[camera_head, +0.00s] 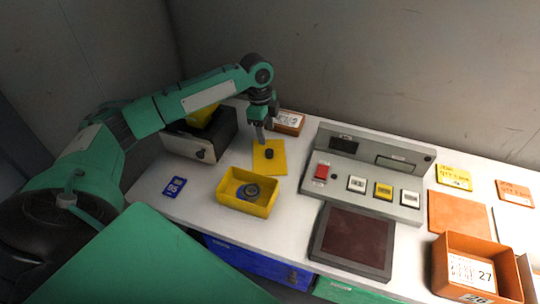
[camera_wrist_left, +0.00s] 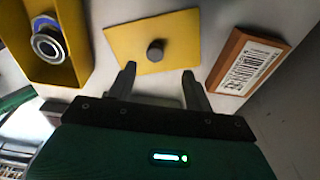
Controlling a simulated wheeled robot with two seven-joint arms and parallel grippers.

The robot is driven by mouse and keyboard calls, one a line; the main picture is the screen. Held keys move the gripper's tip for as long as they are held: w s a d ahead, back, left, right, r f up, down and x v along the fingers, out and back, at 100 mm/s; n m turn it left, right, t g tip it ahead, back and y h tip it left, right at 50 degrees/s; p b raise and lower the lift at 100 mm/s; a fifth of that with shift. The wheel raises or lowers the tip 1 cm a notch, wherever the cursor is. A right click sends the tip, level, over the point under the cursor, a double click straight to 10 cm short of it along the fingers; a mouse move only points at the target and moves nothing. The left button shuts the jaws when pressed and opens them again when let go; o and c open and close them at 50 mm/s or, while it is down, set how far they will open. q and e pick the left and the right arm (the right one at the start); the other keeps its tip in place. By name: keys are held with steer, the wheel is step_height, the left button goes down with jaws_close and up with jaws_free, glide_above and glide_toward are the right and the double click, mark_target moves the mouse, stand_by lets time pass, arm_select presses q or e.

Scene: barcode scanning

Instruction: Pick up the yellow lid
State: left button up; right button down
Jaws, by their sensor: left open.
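The yellow lid (camera_head: 264,163) is a flat square plate with a dark round knob (camera_head: 269,154) near its middle. It lies on the white table behind the yellow box. In the left wrist view the lid (camera_wrist_left: 128,40) lies just beyond my left gripper (camera_wrist_left: 160,75), and its knob (camera_wrist_left: 155,50) shows between the two fingertips. My left gripper (camera_head: 260,138) is open and empty, pointing down close over the knob. I cannot tell its exact height above the lid. My right gripper is not in view.
An open yellow box (camera_head: 230,199) holding a round metal part (camera_head: 249,191) stands in front of the lid. An orange labelled block (camera_head: 290,122) lies behind it.

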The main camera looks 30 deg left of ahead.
mark_target(269, 151)
arm_select(q)
steer(key=shift+w+d+f, duration=0.1)
steer(key=shift+f, duration=0.8)
steer(key=f, duration=0.3)
steer(key=d+f, duration=0.1)
steer(key=shift+s+f+p, duration=0.35)
steer(key=shift+f+p, duration=0.05)
steer(key=shift+d+f, duration=0.1)
steer(key=shift+f, duration=0.15)
steer(key=c, duration=0.9)
steer(key=shift+c, duration=0.9)
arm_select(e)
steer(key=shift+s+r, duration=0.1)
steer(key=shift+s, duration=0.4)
